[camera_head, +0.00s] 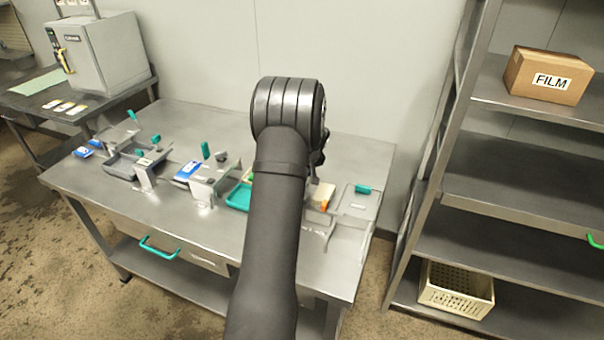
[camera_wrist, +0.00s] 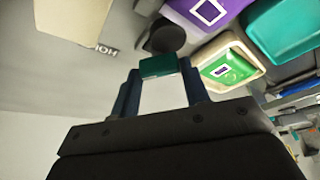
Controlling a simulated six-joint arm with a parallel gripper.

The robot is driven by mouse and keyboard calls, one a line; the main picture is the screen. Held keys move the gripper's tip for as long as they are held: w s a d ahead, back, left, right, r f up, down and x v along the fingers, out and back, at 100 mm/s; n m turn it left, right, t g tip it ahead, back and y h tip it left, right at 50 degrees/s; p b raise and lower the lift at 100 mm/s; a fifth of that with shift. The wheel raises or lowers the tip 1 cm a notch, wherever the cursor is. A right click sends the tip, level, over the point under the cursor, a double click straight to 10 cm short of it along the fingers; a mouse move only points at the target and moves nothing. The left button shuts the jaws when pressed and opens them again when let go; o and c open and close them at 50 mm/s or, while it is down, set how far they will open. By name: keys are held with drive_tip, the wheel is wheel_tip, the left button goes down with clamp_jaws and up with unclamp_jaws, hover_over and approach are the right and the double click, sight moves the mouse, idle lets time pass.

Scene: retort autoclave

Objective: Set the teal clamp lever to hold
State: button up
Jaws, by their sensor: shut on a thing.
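In the wrist view my gripper (camera_wrist: 160,74) is shut on the teal grip of the clamp lever (camera_wrist: 157,66), with one finger at each end of it. A dark round knob or pivot (camera_wrist: 166,38) shows just beyond the grip. A label that reads HOLD (camera_wrist: 100,48), partly cut short and turned over in the picture, lies to the left of the lever, apart from it. In the head view my own arm covers the gripper and the held lever, so its full angle is hard to tell.
In the wrist view a green pouch (camera_wrist: 228,68) in a pale tray, a purple pouch (camera_wrist: 205,10) and a teal tray (camera_wrist: 285,28) lie to the right. The head view shows other fixtures with teal handles (camera_head: 206,150) along the steel table (camera_head: 100,190), and a shelf with a FILM box (camera_head: 546,76).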

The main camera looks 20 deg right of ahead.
drive_tip(key=shift+m, duration=0.6)
drive_tip(key=o, duration=1)
drive_tip(key=v, duration=1.7)
drive_tip(key=shift+a+r, duration=0.3)
drive_tip(key=shift+a, duration=0.1)
drive_tip(key=shift+f, duration=0.1)
drive_tip(key=x, duration=1.7)
drive_tip(key=shift+d+f, duration=0.2)
drive_tip(key=shift+d, duration=0.15)
